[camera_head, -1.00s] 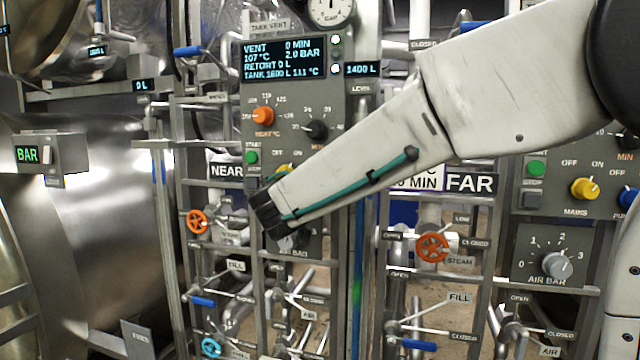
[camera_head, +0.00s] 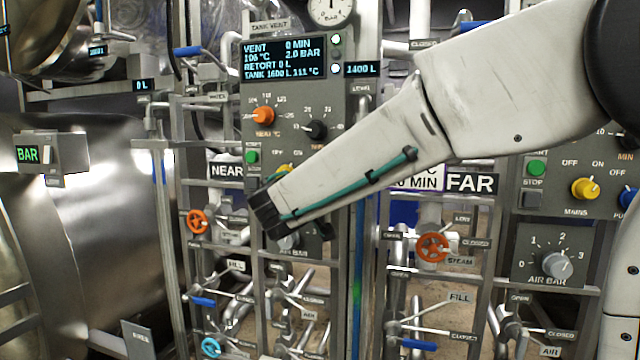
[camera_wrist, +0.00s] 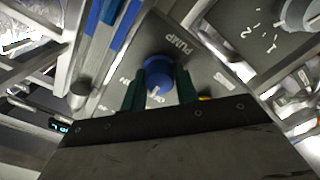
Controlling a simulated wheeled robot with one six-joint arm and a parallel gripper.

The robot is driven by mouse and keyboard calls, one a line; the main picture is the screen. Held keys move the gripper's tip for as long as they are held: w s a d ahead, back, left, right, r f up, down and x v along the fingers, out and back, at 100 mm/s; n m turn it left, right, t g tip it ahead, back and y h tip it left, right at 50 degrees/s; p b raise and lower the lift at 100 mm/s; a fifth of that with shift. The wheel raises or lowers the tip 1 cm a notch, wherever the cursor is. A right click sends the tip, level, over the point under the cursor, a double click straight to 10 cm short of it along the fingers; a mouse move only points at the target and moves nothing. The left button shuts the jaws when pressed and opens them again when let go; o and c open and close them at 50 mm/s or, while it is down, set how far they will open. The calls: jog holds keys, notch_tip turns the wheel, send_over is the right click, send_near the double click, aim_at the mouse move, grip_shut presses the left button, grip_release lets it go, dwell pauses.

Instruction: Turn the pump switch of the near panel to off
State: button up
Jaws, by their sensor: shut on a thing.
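The near panel (camera_head: 355,105) is a grey box with a lit display, beside a NEAR sign (camera_head: 227,171). Its pump switch is hidden behind my arm in the head view. In the wrist view the pump switch (camera_wrist: 158,70) is a round blue knob under the word PUMP. My gripper (camera_wrist: 160,82) has its two green fingers on either side of the knob, shut on it. A pale mark shows on the knob's lower edge; I cannot tell surely which label it points to. In the head view my gripper (camera_head: 268,214) reaches the panel's lower part.
Orange (camera_head: 263,115) and black (camera_head: 316,130) knobs are higher on the panel. An orange valve wheel (camera_head: 198,222) stands to the left. The FAR panel (camera_head: 548,225) is at the right.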

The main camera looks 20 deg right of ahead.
jog(key=n, duration=0.5)
jog(key=shift+f, duration=0.1)
dwell(0.5)
jog(key=o, duration=1)
jog(key=shift+a, duration=0.1)
jog(key=shift+v, duration=3.9)
